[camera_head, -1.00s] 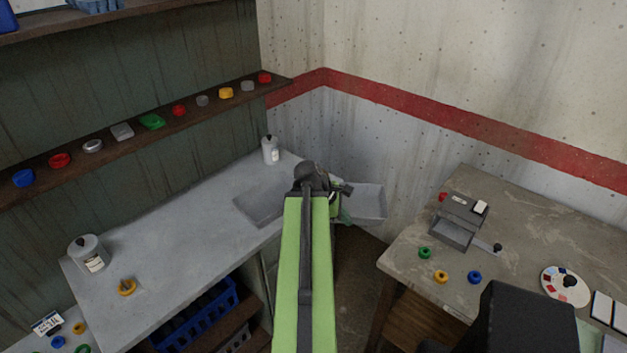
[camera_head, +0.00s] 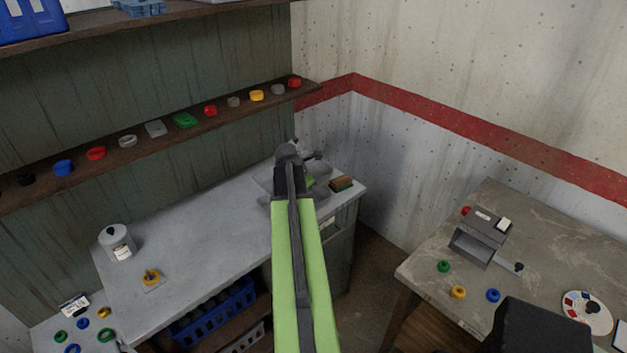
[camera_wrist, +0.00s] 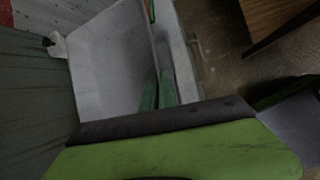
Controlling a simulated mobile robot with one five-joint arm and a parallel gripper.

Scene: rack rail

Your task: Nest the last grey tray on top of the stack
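My gripper (camera_head: 309,182) is at the far right end of the grey counter, with its green fingers partly hidden by my arm in the head view. A grey tray (camera_head: 266,182) shows around it, over the counter. In the wrist view the pale tray interior (camera_wrist: 112,65) fills the middle. The green fingers (camera_wrist: 158,92) sit at its side wall and appear shut on that rim. The stack cannot be told apart from the tray, and how far they overlap is hidden.
A brown and green block (camera_head: 341,184) lies on the counter right of the tray. A white bottle (camera_wrist: 57,45) stands beyond the tray. A shelf (camera_head: 150,142) with small coloured items runs above. A white jar (camera_head: 117,243) stands at left; the middle counter is clear.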

